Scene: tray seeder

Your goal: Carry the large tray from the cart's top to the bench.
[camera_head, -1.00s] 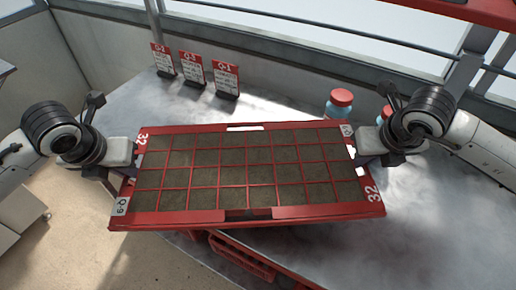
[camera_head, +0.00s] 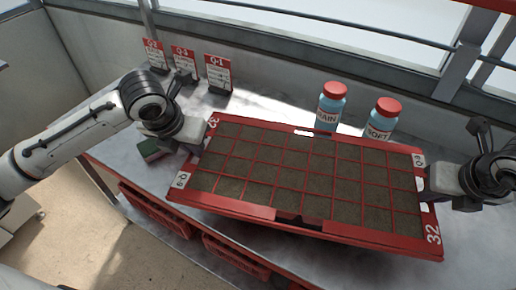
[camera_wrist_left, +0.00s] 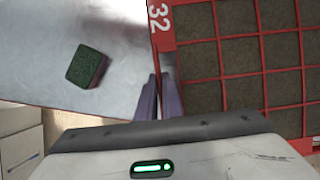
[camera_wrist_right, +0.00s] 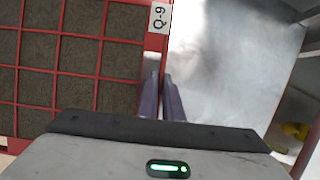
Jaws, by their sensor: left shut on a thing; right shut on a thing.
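The large red tray (camera_head: 275,213) has several soil-filled cells and shows "32" and "Q-9" labels. It appears held above the grey bench (camera_head: 108,124), slightly tilted in the head view. My left gripper (camera_head: 200,145) is shut on the tray's left rim. In the left wrist view its fingers (camera_wrist_left: 160,98) pinch the rim. My right gripper (camera_head: 428,184) is shut on the tray's right rim. In the right wrist view its fingers (camera_wrist_right: 160,95) are at the rim below the Q-9 label. The tray hides the bench beneath it. The cart is not identifiable here.
Three red and white sign cards (camera_head: 218,73) stand at the back left. Two blue bottles with red caps, one marked RAIN (camera_head: 331,106) and one (camera_head: 383,118) beside it, stand just behind the tray. A green and red block (camera_head: 152,149) lies left of it. Red crates (camera_head: 157,209) sit below the bench.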

